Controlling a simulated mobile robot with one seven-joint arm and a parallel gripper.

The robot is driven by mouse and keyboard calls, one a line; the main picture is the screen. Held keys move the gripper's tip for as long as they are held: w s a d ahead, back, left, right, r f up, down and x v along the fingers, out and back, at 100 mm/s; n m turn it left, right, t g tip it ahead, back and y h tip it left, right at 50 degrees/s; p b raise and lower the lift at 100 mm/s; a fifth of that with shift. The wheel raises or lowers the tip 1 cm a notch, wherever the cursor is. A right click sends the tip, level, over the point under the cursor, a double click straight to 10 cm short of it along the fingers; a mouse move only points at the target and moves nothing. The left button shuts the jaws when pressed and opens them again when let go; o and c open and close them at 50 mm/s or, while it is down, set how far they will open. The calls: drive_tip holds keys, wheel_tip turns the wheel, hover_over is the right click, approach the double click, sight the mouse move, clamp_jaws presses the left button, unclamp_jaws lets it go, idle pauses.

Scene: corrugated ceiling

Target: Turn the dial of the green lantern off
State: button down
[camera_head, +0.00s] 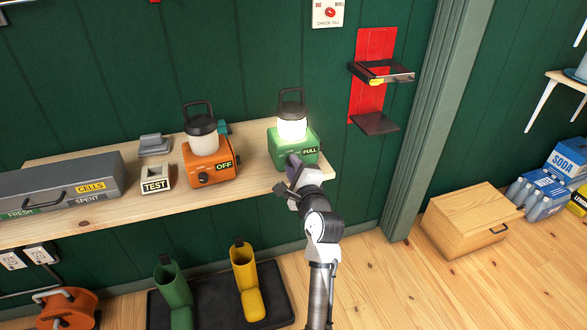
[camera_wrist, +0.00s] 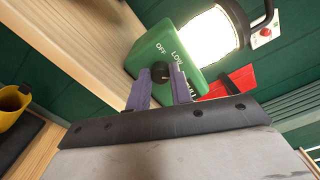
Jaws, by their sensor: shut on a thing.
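The green lantern (camera_head: 304,141) stands near the right end of the wooden shelf, its lamp (camera_head: 292,128) glowing brightly. A "FULL" label shows on its front in the head view. In the wrist view the lantern's green base (camera_wrist: 166,46) carries the words OFF, LOW and a partly hidden FULL. Its black dial (camera_wrist: 160,70) sits between the purple fingertips of my gripper (camera_wrist: 158,80). My gripper is shut on the dial. In the head view my gripper (camera_head: 294,165) is at the lantern's front and hides the dial.
An orange lantern (camera_head: 206,158) marked OFF, its lamp unlit, stands to the left on the shelf (camera_head: 120,208). Farther left are a TEST block (camera_head: 156,178) and a grey cells case (camera_head: 60,182). Red wall brackets (camera_head: 372,90) are at right. Boots (camera_head: 244,280) stand below.

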drive_tip(key=n+b, duration=0.1)
drive_tip(key=n, duration=0.3)
drive_tip(key=shift+f+n+b, duration=0.2)
drive_tip(key=shift+n+b, duration=0.1)
drive_tip(key=shift+b, duration=0.05)
drive_tip(key=n+b, duration=0.3)
drive_tip(key=n, duration=0.2)
drive_tip(key=shift+f+n, duration=0.1)
drive_tip(key=shift+n, duration=0.2)
drive_tip(key=n+b, duration=0.3)
drive_tip(key=n, duration=0.2)
drive_tip(key=shift+d+n+b, duration=0.1)
drive_tip(key=shift+n+b, duration=1.15)
drive_tip(key=shift+n, duration=0.85)
drive_tip(key=c, duration=1.2)
unclamp_jaws()
drive_tip(key=shift+c, duration=0.2)
drive_tip(key=shift+s, duration=0.1)
